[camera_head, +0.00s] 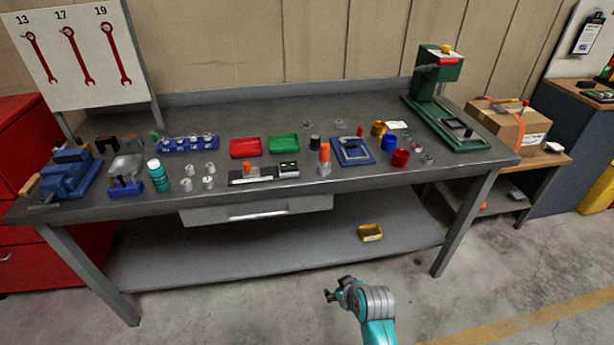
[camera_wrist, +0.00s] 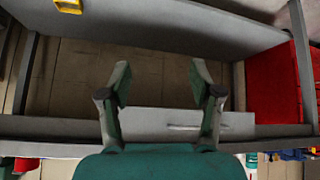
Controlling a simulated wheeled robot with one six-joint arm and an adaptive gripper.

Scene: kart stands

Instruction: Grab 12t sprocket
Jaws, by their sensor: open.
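I cannot make out which item is the 12t sprocket; small greyish parts (camera_head: 307,124) lie at the back middle of the workbench (camera_head: 270,107), and another small part (camera_head: 427,158) lies near its right front, all too small to identify. My gripper (camera_head: 332,296) is in front of the bench, low and apart from everything on it. In the wrist view my gripper (camera_wrist: 160,76) has its two fingers spread, with nothing between them. The bench's drawer (camera_wrist: 180,124) and lower shelf (camera_wrist: 190,25) show beyond the fingers.
A blue vise (camera_head: 70,175), red tray (camera_head: 245,147), green tray (camera_head: 284,143) and blue square fixture (camera_head: 352,150) stand on the bench. A green press (camera_head: 438,75) stands at its right. A yellow bin (camera_head: 370,232) sits on the lower shelf. Floor in front is clear.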

